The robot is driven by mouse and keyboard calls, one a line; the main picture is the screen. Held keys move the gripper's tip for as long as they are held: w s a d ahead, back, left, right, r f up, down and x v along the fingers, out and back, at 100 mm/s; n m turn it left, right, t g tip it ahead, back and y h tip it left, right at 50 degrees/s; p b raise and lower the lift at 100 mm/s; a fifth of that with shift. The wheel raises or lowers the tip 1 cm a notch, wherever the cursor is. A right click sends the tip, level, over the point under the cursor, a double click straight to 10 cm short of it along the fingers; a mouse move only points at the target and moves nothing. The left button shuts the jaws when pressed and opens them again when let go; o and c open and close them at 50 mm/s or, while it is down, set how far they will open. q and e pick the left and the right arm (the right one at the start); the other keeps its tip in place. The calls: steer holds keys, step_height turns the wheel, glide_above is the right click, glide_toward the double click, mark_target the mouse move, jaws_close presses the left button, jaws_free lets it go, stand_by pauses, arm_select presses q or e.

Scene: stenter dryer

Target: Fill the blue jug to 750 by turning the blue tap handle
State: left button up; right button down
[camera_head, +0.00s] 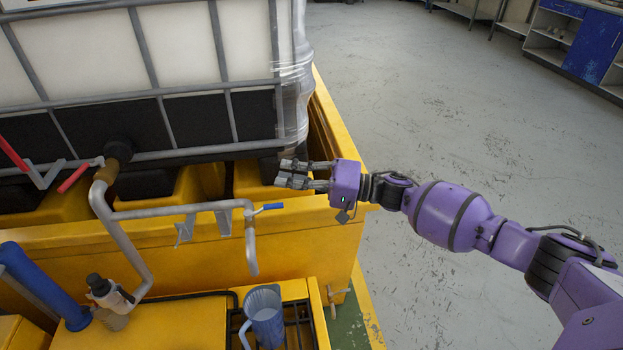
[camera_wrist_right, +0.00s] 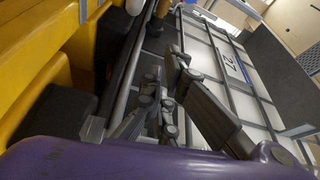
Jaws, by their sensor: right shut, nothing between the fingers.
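The blue jug (camera_head: 265,318) stands upright on a dark grate at the front of the yellow unit, in the head view. The grey pipe's spout (camera_head: 252,262) ends just above and left of its mouth. I cannot read the jug's scale or see a water level. The small blue tap handle (camera_head: 269,207) sticks out to the right from the top of the spout. My right gripper (camera_head: 281,173) is shut and empty, above and slightly right of the handle in the picture, apart from it. In the right wrist view its fingers (camera_wrist_right: 162,92) point towards the caged tank. My left gripper is not in view.
The white caged tank (camera_head: 180,50) stands behind on the yellow bund (camera_head: 200,255). Red handles (camera_head: 73,178), a small bottle (camera_head: 108,291) and a blue tube (camera_head: 42,285) are at the left. Grey floor (camera_head: 440,110) is open on the right.

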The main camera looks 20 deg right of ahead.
steer(key=s, duration=0.2)
steer(key=s+a, duration=0.1)
steer(key=shift+s+f+p, duration=0.35)
steer(key=shift+s+f, duration=0.05)
steer(key=shift+d, duration=0.1)
